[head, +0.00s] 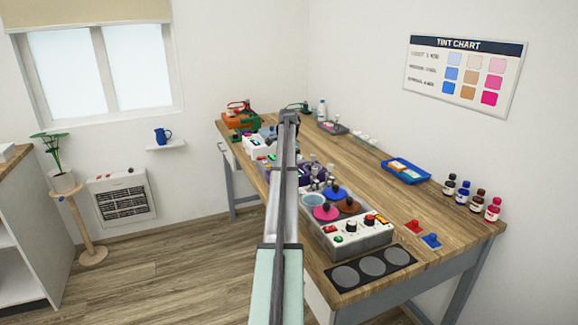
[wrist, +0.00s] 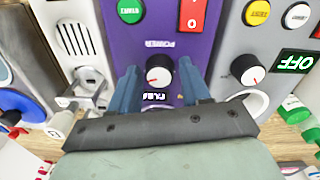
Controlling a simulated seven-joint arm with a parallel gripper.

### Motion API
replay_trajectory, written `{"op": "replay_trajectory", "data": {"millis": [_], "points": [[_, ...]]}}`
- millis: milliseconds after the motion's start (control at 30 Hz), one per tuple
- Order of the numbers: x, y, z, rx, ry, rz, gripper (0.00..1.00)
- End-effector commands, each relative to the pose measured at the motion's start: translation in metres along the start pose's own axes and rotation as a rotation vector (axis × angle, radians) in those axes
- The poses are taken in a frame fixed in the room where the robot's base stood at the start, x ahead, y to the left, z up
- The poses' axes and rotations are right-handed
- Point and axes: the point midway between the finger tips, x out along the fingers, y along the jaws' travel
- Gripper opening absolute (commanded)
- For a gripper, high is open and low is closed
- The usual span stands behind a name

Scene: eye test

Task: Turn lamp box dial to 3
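In the wrist view, a purple box (wrist: 158,18) carries a black-and-white dial (wrist: 159,75) with a red mark that points to the lower left. A grey box (wrist: 228,45) at the right has another dial (wrist: 246,69) and a display reading OFF (wrist: 297,64). I see no label that names the lamp box. In the head view my arm hides my gripper.
In the wrist view, a vented grey box (wrist: 75,40) is close at left, and small bottles (wrist: 296,110) are at right. In the head view, the wooden bench (head: 385,215) holds a burner unit (head: 350,245) and a blue tray (head: 405,171).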

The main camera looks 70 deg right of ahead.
Motion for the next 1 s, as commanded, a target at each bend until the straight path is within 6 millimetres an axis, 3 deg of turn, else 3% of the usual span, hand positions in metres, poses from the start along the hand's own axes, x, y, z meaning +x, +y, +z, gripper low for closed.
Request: {"op": "replay_trajectory", "data": {"millis": [133,467,667,1000], "points": [[0.0,0.0,0.0,0.0,-0.001,0.001,0.59],[-0.005,0.0,0.0,-0.001,-0.001,0.001,0.59],[-0.032,0.0,0.0,-0.001,0.0,0.0,0.59],[-0.098,-0.001,-0.001,-0.001,0.0,0.0,0.59]]}}
